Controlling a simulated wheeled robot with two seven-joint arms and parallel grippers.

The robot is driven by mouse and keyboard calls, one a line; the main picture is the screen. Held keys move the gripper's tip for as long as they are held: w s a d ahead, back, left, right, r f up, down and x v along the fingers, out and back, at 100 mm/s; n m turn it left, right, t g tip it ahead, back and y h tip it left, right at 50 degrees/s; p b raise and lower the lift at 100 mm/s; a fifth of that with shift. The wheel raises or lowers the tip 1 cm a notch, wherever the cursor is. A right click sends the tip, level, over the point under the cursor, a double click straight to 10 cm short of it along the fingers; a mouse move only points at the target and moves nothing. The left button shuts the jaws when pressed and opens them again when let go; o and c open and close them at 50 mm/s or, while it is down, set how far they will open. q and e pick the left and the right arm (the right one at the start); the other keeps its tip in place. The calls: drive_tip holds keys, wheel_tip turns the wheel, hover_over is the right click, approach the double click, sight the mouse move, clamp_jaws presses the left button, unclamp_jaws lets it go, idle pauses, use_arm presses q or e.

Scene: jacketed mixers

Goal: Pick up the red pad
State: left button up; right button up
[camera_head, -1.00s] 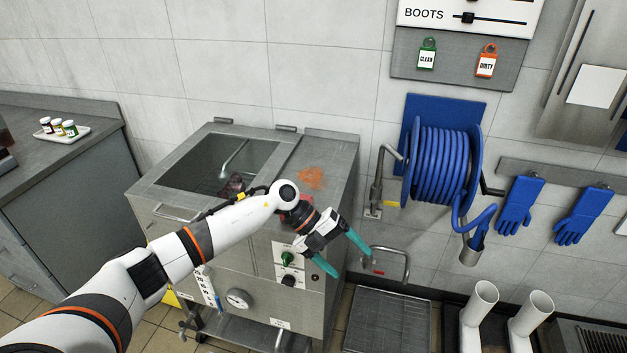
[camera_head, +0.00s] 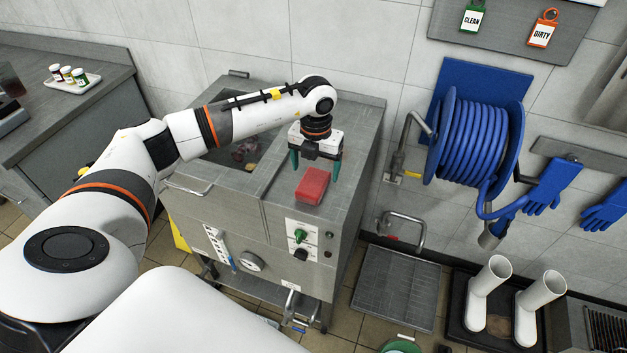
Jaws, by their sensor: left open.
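The red pad (camera_head: 312,186) lies flat on the steel top of the mixer cabinet (camera_head: 353,132), near its front edge and right of the open basin. My left gripper (camera_head: 314,172) points down just behind and above the pad, with its two teal fingers apart. One finger is at the left and one at the right of the pad's far end. I cannot tell whether the fingers touch the pad. The gripper is open and empty. My right gripper is not in view.
The basin (camera_head: 238,150) holds a dark item, partly hidden by my arm. Knobs (camera_head: 300,236) and a gauge are on the cabinet front. A blue hose reel (camera_head: 478,140) hangs on the wall at right. White boots (camera_head: 488,290) stand at lower right. A tray of jars (camera_head: 72,80) sits on the left counter.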

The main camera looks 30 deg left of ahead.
sight(313, 181)
use_arm(q)
drive_tip(key=f+p, duration=0.1)
drive_tip(key=f, duration=0.2)
drive_tip(key=f+p, duration=0.1)
drive_tip(key=f, duration=0.1)
drive_tip(key=shift+a+p, duration=0.25)
drive_tip(key=shift+p, duration=0.1)
drive_tip(key=shift+f, duration=0.35)
drive_tip(key=shift+c, duration=0.6)
drive_tip(key=c, duration=0.9)
